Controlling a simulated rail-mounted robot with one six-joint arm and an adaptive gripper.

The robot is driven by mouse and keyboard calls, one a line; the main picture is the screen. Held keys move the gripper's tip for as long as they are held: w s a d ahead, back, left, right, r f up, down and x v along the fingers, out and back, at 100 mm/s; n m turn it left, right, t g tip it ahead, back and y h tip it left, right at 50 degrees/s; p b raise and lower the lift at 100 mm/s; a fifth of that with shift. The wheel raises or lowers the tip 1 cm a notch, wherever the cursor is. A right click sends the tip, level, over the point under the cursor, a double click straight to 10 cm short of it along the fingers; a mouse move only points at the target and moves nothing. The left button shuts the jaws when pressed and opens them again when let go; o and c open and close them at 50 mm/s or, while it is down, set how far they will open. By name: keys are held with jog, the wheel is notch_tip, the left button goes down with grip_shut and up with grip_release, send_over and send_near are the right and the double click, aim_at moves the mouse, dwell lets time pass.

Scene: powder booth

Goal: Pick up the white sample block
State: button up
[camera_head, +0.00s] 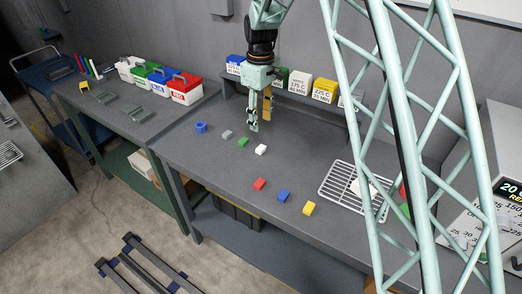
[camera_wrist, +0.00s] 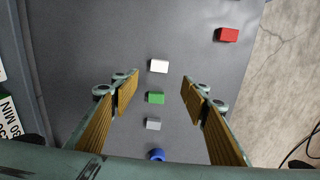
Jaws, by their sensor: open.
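The white sample block (camera_head: 261,149) lies on the grey bench top, to the right of a green block. It also shows in the wrist view (camera_wrist: 159,66), near the top middle, beyond the fingertips. My gripper (camera_head: 260,115) hangs above the bench near the white block, pointing down. In the wrist view my gripper (camera_wrist: 158,90) is open and empty, with its two yellow-lined fingers spread wide. The green block (camera_wrist: 156,98) shows between the fingertips, on the bench below. The white block is apart from the fingers.
A grey block (camera_head: 226,134) and a blue ring-like piece (camera_head: 201,127) lie left. Red (camera_head: 260,184), blue (camera_head: 284,195) and yellow (camera_head: 309,208) blocks lie nearer the front edge. A wire rack (camera_head: 340,181) stands right. Labelled boxes (camera_head: 325,90) line the shelf behind my gripper.

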jog(key=shift+f, duration=0.1)
send_over(261, 147)
jog(key=shift+s+a+f, duration=0.1)
jog(key=shift+f, duration=2)
jog(key=shift+s+f, duration=0.1)
jog(key=shift+f, duration=2)
jog(key=shift+f, duration=0.1)
jog(key=shift+w+f+b, duration=0.1)
jog(key=shift+f+b, duration=0.25)
jog(key=shift+f, duration=2.15)
jog(key=shift+c, duration=0.5)
jog(key=c, duration=0.8)
